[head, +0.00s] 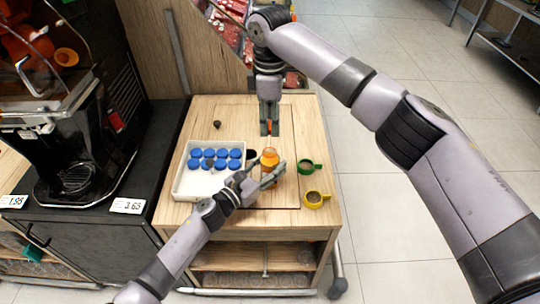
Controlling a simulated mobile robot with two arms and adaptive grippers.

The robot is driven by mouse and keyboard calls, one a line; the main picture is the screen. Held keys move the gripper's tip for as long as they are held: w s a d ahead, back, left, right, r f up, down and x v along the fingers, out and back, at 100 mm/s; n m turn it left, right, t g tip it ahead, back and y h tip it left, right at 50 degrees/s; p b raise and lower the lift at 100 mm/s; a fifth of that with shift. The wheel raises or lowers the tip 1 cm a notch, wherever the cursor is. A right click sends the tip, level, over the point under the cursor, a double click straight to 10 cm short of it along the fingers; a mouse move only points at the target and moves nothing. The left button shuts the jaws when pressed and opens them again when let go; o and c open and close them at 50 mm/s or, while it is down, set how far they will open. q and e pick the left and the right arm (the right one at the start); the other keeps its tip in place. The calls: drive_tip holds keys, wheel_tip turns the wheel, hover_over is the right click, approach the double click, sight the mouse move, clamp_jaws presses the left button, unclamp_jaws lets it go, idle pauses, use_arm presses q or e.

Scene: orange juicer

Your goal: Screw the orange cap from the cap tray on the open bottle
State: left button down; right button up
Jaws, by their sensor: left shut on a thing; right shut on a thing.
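The bottle (269,157) of orange juice stands upright on the wooden cart top, right of the cap tray. My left gripper (273,176) is shut on the bottle's lower part from the front. My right gripper (269,131) points down just behind and above the bottle, apart from it. It is shut on a small orange thing (269,127), which looks like the orange cap; the fingers mostly hide it. The white cap tray (187,186) lies to the left and holds several blue caps (208,154). The bottle's mouth is too small to make out clearly.
A small dark object (217,124) lies at the back left. A black juicer machine (75,130) stands left. The back right of the top is clear.

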hover_over(270, 148)
drive_tip(key=shift+d+f, duration=0.1)
drive_tip(key=shift+f, duration=2.05)
drive_tip(key=shift+f, duration=0.9)
drive_tip(key=shift+f, duration=0.6)
